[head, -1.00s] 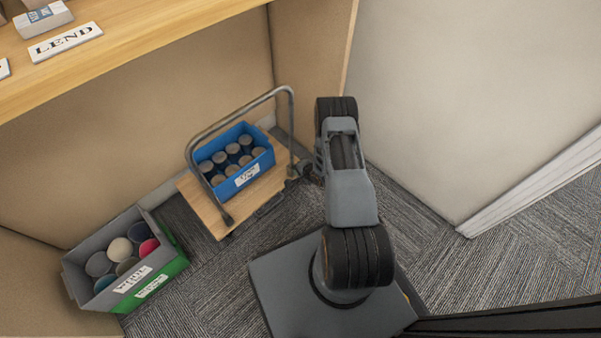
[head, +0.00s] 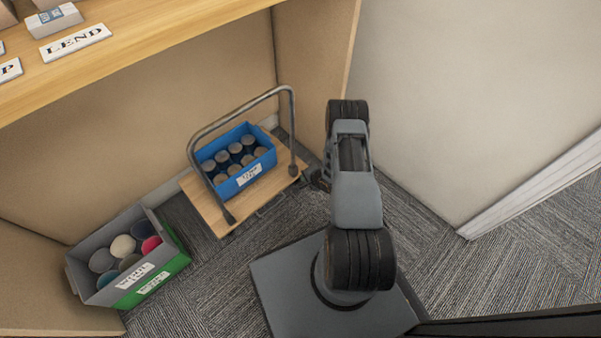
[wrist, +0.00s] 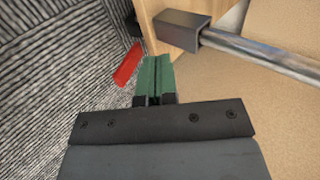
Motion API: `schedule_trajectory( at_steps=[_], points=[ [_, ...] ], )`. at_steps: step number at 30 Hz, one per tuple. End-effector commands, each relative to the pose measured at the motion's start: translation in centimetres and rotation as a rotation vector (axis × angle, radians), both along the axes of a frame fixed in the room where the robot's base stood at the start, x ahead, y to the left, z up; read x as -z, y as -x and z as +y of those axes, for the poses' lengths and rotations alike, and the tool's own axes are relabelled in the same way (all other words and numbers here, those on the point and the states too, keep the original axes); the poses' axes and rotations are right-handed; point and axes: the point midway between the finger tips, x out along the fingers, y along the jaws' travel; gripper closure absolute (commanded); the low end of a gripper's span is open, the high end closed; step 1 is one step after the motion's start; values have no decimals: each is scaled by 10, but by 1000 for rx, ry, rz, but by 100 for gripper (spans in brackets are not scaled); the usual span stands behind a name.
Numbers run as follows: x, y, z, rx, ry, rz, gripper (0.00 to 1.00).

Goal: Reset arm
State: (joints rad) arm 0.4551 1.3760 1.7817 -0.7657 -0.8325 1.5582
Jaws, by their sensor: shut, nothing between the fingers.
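My gripper (wrist: 155,72) shows in the wrist view with its two green fingers pressed together and nothing between them. In the head view my arm stands bent over my base, and its far end is mostly hidden behind the arm links, close to the right edge of the wooden trolley (head: 205,207). The wrist view shows a grey metal bar (wrist: 265,54) with a square end just beyond the fingers to the right. It appears apart from them.
A blue bin (head: 236,139) of cans sits on the trolley under its handle. A grey and green bin (head: 163,283) of round lids stands left. A wooden shelf (head: 150,38) hangs above. A white wall (head: 440,100) bounds the right. A red strip (wrist: 127,65) shows near the fingers.

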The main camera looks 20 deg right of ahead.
Motion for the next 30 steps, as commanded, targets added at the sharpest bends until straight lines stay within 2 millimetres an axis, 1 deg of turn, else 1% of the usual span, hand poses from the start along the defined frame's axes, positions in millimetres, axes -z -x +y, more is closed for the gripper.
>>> schedule_trajectory(
  at_steps=[1, 6, 9, 15, 21, 26, 28, 29, 30],
  points=[
    [-15, 8, -5, 7, -1, 1, 100],
    [-39, 33, -10, 1, -1, 4, 100],
    [-50, 45, -13, -2, -1, 3, 100],
    [-63, 62, -18, -4, -1, 4, 100],
    [-68, 68, -20, -6, -2, 4, 100],
    [-70, 68, -20, -7, 3, 4, 100],
    [-80, 64, -23, -16, 25, 5, 100],
    [-88, 61, -25, -23, 43, 6, 100],
    [-102, 56, -28, -36, 75, 11, 100]
  ],
)
